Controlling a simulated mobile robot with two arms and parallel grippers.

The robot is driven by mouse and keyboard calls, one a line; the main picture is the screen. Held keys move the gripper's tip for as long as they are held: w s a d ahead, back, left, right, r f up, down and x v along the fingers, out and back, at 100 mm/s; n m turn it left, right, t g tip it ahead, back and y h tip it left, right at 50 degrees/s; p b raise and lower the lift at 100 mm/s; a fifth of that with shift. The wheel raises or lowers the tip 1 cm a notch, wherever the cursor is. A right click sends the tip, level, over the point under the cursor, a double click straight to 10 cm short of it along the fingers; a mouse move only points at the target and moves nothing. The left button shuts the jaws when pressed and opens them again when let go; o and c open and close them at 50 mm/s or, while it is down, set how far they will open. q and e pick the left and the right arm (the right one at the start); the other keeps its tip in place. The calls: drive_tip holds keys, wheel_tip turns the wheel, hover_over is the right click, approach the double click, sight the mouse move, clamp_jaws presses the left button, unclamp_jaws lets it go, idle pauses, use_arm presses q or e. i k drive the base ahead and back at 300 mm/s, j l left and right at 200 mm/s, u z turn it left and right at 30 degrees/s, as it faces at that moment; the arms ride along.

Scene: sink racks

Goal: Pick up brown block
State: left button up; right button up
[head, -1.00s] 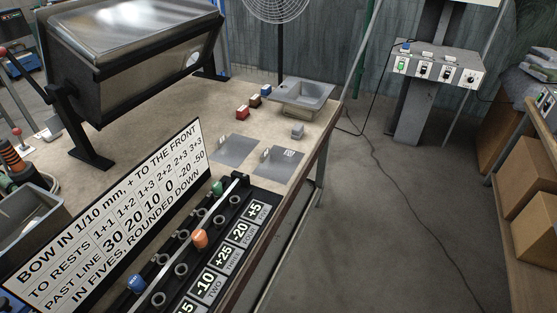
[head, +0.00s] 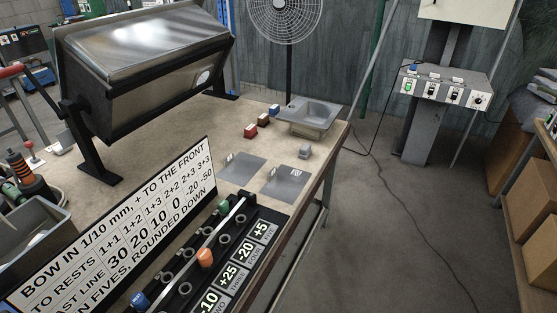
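The brown block (head: 263,120) is small and sits on the tan bench top, left of the grey sink-like tray. It stands in a short row between a red block (head: 250,131) nearer to me and a blue block (head: 274,109) farther back. Neither of my grippers is in view.
The grey tray (head: 309,117) stands near the bench's far right corner. A grey block (head: 304,152) and two flat grey plates (head: 241,169) lie in front. A black rack with pegs (head: 204,258) and a lettered sign (head: 120,229) fill the near side. A large metal-and-glass box (head: 146,72) stands left.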

sight(263, 121)
drive_tip(key=i+l+u, duration=0.1)
drive_tip(key=i+l, duration=0.2)
drive_tip(key=i+l+u, duration=0.1)
drive_tip(key=i+l, duration=0.15)
drive_tip(key=l, duration=0.15)
drive_tip(key=i+l+u, duration=0.1)
drive_tip(key=i+l, duration=0.15)
drive_tip(key=i+l+u, duration=0.15)
drive_tip(key=l, duration=0.35)
drive_tip(key=i, duration=0.05)
